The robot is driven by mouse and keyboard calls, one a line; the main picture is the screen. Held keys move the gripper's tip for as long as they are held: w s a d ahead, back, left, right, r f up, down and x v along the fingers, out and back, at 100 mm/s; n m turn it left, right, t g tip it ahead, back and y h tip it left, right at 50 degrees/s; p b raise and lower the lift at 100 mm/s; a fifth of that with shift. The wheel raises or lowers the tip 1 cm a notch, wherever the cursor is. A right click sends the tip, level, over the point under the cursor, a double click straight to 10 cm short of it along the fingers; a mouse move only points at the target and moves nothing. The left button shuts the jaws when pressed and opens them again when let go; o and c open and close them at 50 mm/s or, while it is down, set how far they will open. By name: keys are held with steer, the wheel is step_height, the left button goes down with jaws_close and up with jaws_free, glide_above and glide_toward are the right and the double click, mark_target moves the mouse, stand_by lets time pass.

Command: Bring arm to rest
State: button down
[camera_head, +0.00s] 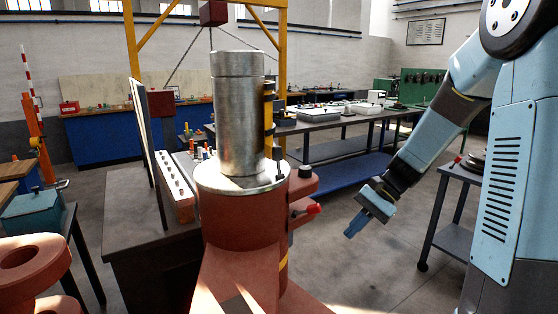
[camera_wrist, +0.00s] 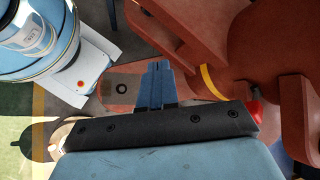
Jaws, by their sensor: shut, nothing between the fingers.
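My gripper (camera_head: 356,223) hangs at the end of my blue-grey arm, right of the section bender, pointing down and to the left over open floor. Its blue fingers are together with nothing between them, and they also show in the wrist view (camera_wrist: 154,84). The section bender (camera_head: 238,220) is a red-brown machine with an upright bare metal cylinder (camera_head: 238,115) on top. A red-tipped handle (camera_head: 313,209) sticks out of its right side, apart from my gripper. In the wrist view the machine's red-brown body (camera_wrist: 275,50) fills the upper right.
A wheeled cart (camera_head: 450,232) stands right of my gripper, partly hidden by my arm. A long workbench (camera_head: 345,122) with several items stands behind. A dark bench with a control panel (camera_head: 182,185) stands left of the bender. The floor (camera_head: 375,275) below my gripper is clear.

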steer(key=s+d+r+n+t+h, duration=0.2)
steer(key=s+r+n+t+h, duration=0.2)
steer(key=s+r, duration=0.3)
steer(key=s+d+r+n+t+h, duration=0.2)
steer(key=s+r+n+t+h, duration=0.2)
steer(key=s+r, duration=0.4)
steer(key=s, duration=0.2)
steer(key=shift+s+d, duration=0.2)
steer(key=shift+s, duration=0.2)
